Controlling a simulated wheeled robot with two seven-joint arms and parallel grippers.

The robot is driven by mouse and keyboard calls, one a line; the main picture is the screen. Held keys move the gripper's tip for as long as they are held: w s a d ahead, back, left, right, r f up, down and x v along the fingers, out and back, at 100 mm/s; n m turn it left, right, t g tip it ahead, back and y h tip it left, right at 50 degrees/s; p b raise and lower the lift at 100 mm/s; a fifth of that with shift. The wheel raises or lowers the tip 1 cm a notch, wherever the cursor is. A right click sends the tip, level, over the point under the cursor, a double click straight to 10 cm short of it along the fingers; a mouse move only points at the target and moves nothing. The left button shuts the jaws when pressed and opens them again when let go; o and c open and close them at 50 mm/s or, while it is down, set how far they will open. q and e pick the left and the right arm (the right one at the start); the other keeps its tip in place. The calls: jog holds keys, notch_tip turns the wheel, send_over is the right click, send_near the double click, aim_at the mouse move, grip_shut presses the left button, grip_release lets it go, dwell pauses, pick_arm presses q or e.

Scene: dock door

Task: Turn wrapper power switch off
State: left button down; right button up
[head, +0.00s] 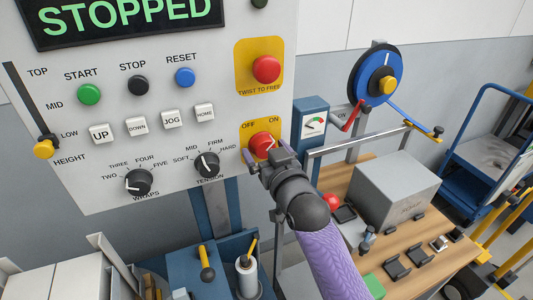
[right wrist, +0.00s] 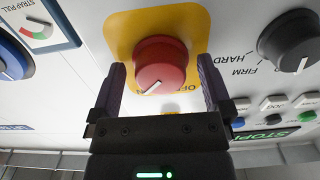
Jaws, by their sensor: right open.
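The wrapper power switch (head: 261,144) is a red round knob on a yellow plate marked OFF and ON, low on the right of the grey control panel. Its white mark points up and right, toward ON. In the right wrist view the red knob (right wrist: 160,62) stands between the two fingers, with its white mark toward the lower left. My right gripper (head: 268,160) is open, one finger on each side of the knob, with a gap visible on both sides. Whether the fingers reach fully around it I cannot tell. My left gripper is not in view.
A red emergency stop button (head: 266,69) sits above the switch, and the tension knob (head: 207,164) is to its left. The display (head: 125,18) reads STOPPED. A strap gauge box (head: 311,124) stands close on the right, over a wooden bench (head: 400,283) with a grey box (head: 396,192).

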jog(key=c, duration=1.2)
jog(key=shift+n, duration=0.3)
jog(key=shift+d+r+n+p, duration=0.1)
jog(key=shift+n+p, duration=1.15)
jog(key=shift+n, duration=3.1)
jog(key=shift+r+n+p, duration=0.1)
jog(key=shift+n+p, duration=1.15)
jog(key=shift+n, duration=3.1)
